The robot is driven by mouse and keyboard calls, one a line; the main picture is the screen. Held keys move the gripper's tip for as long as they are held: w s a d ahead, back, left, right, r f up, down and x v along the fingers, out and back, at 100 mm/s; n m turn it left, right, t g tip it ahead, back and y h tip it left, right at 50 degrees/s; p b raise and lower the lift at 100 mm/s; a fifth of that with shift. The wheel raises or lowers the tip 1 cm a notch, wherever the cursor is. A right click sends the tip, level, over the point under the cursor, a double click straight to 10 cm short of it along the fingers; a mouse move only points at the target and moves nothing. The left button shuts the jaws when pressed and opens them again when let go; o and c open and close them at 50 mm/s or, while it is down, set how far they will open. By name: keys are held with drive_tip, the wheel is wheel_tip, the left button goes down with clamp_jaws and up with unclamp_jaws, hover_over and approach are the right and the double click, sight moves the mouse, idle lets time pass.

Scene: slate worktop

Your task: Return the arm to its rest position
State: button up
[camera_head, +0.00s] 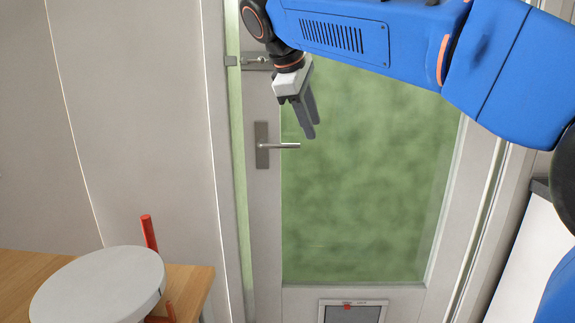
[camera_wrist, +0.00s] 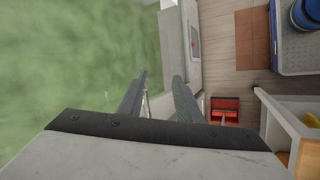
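My gripper (camera_head: 311,130) hangs in front of the door at upper middle in the head view, its fingers pointing down. It is near the silver door handle (camera_head: 286,146), slightly above and right of it in the picture; I cannot tell the distance in depth. In the wrist view both dark fingers of my gripper (camera_wrist: 161,77) show with a gap between them. Nothing is held in the gap. My blue arm reaches across the top right of the head view.
The door has a green-tinted glass pane (camera_head: 365,185) and a small flap (camera_head: 352,312) low down. A grey round disc (camera_head: 95,290) and a red upright stick (camera_head: 149,233) are by a wooden table (camera_head: 195,285). A red dustpan-like object (camera_wrist: 224,104) lies on the floor.

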drive_tip(key=s+d+f+m+y, duration=0.1)
drive_tip(key=s+d+f+m, duration=0.15)
drive_tip(key=d, duration=0.35)
drive_tip(key=s+d+f+m, duration=0.1)
drive_tip(key=s+d+f, duration=0.3)
drive_tip(key=d, duration=0.1)
drive_tip(key=s+d+f+m+y, duration=0.1)
drive_tip(key=s+d+f+m, duration=0.4)
drive_tip(key=s+f, duration=0.6)
drive_tip(key=s+d+f+m+y, duration=0.1)
drive_tip(key=s+d+f+m, duration=0.4)
drive_tip(key=s+d+f, duration=0.3)
drive_tip(key=s+f, duration=0.4)
drive_tip(key=f, duration=0.5)
drive_tip(key=shift+f+y, duration=0.3)
drive_tip(key=shift+y, duration=0.1)
